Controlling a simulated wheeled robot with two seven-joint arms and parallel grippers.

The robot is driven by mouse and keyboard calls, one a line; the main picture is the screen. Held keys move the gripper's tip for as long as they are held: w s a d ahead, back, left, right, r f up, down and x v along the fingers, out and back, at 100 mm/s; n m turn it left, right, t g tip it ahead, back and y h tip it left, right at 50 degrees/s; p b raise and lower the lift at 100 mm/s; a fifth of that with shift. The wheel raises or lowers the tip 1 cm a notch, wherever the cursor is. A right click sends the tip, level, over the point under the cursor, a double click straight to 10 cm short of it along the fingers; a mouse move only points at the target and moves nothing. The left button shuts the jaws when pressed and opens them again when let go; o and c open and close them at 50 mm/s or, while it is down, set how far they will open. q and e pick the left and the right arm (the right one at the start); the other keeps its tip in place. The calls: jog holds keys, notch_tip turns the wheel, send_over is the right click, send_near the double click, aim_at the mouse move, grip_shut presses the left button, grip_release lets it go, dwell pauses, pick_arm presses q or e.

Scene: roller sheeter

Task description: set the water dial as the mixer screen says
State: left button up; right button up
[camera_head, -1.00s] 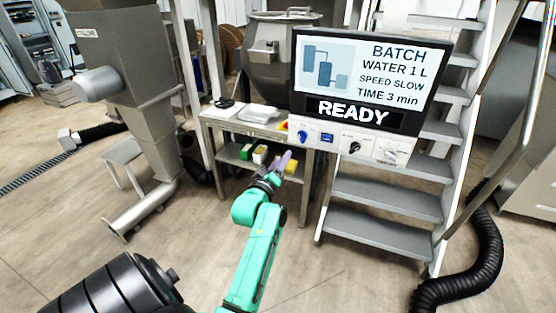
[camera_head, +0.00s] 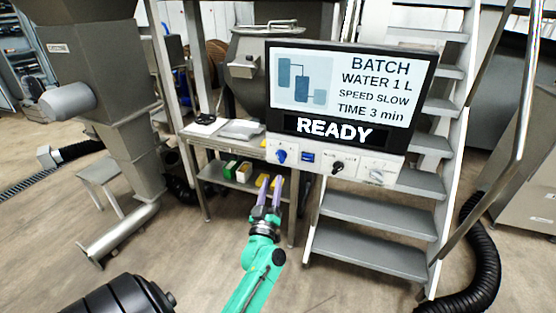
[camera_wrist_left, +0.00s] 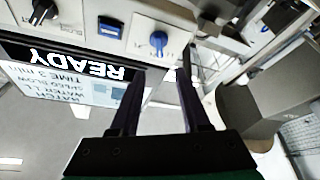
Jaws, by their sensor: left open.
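The mixer screen (camera_head: 340,85) reads BATCH, WATER 1 L, SPEED SLOW, TIME 3 min, with READY below. Under it is a white control panel (camera_head: 325,167). The blue dial (camera_head: 281,156) is at the panel's left end. It also shows in the left wrist view (camera_wrist_left: 159,40), where the screen (camera_wrist_left: 75,82) appears upside down. The dial's small markings are too small to read. My left gripper (camera_head: 270,183) is open and empty, just below the blue dial and apart from it. In the wrist view its fingertips (camera_wrist_left: 160,75) lie either side of the dial's line. My right gripper is not seen.
A blue switch (camera_head: 308,156), a black knob (camera_head: 337,167) and another control (camera_head: 376,175) sit right of the dial. A steel table (camera_head: 205,128) with small boxes on its lower shelf stands left of the panel. Metal steps (camera_head: 375,210) rise to the right.

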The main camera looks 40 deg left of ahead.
aim_at(279, 158)
pick_arm(q)
jog(key=x, duration=0.5)
jog(key=shift+w+f+p, duration=0.2)
jog(key=shift+w+p, duration=0.1)
jog(key=shift+w, duration=0.1)
jog(key=x, duration=0.3)
jog(key=shift+w+a+f, duration=0.1)
jog(key=shift+w+a, duration=0.05)
jog(key=shift+w, duration=0.25)
grip_shut()
jog(key=n+p, duration=0.1)
jog(key=n, duration=0.1)
jog(key=r+n+g+y+p, duration=0.1)
jog(key=n+p, duration=0.1)
jog(key=shift+f+n+g+p, duration=0.2)
jog(key=shift+n+g+p, duration=0.2)
jog(key=shift+n+g, duration=0.2)
jog(key=shift+f, duration=0.2)
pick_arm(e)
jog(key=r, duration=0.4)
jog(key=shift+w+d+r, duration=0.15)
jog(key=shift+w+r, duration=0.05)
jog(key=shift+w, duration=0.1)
